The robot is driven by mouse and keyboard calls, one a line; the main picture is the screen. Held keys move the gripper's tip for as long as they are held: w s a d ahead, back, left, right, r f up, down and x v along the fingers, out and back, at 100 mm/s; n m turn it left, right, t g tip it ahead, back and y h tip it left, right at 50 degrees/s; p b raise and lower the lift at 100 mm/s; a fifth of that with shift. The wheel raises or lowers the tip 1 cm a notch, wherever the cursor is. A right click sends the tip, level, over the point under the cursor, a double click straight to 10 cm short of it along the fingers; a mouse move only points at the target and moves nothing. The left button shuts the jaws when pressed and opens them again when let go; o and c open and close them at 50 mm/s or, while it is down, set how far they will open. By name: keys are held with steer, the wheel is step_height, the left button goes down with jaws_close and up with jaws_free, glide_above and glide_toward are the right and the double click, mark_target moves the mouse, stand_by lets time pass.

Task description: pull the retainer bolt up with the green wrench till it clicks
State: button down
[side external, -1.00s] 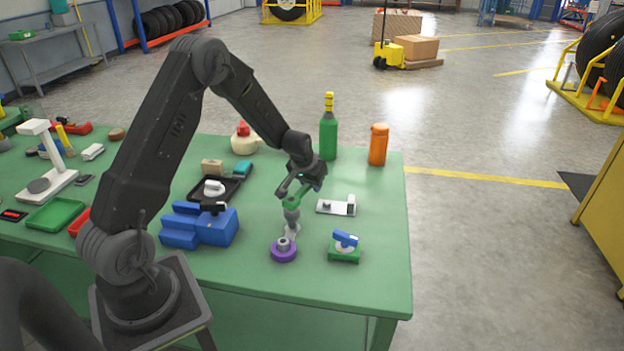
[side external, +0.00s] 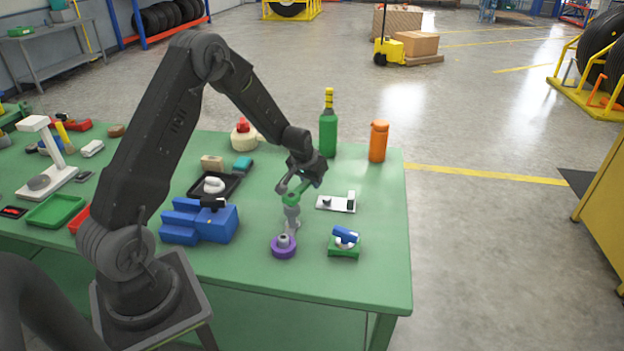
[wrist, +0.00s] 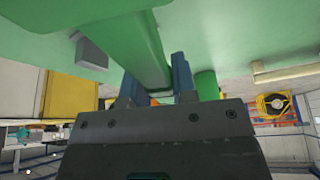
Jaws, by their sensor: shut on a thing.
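My gripper (side external: 290,186) is shut on the green wrench (side external: 291,198) over the front right part of the green table. In the wrist view the wrench's green bar (wrist: 148,58) runs between my two blue-grey fingers (wrist: 156,84). In the side view a pale grey part hangs below the green part of the wrench, close behind a purple ring (side external: 284,252). A grey bolt-like piece (side external: 283,240) stands upright in this ring. I cannot tell whether the wrench touches it or whether it is the retainer bolt.
A green block with a blue piece (side external: 344,246) sits right of the ring. A grey plate (side external: 336,204) lies behind it. A blue fixture (side external: 200,222) stands to the left. A green bottle (side external: 328,137) and an orange bottle (side external: 378,142) stand at the back. The table's right edge is clear.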

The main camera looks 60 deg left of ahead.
steer(key=shift+f, duration=0.25)
steer(key=shift+f, duration=1.1)
steer(key=shift+d, duration=0.1)
steer(key=shift+w+d+f+m+h, duration=0.15)
steer(key=shift+d+m+h, duration=0.1)
steer(key=shift+d+m, duration=0.3)
steer(key=shift+w+d+r+m+h, duration=0.1)
steer(key=shift+w+d+m+h, duration=0.1)
steer(key=shift+d+m, duration=0.3)
steer(key=shift+w+d+f+m+h, duration=0.1)
steer(key=shift+d+m+h, duration=0.25)
steer(key=shift+m, duration=0.3)
steer(key=shift+s+d+m+h, duration=0.15)
steer(key=shift+d+m+h, duration=0.65)
steer(key=shift+d+m, duration=1.3)
steer(key=shift+a, duration=0.25)
steer(key=a+n+y, duration=0.2)
steer(key=a+n, duration=0.2)
steer(key=shift+s+a+n+y, duration=0.2)
steer(key=shift+a+n+y, duration=0.1)
steer(key=shift+a+n, duration=0.5)
steer(key=shift+s+a+n+y, duration=0.25)
steer(key=shift+a+n, duration=0.3)
steer(key=shift+n, duration=0.45)
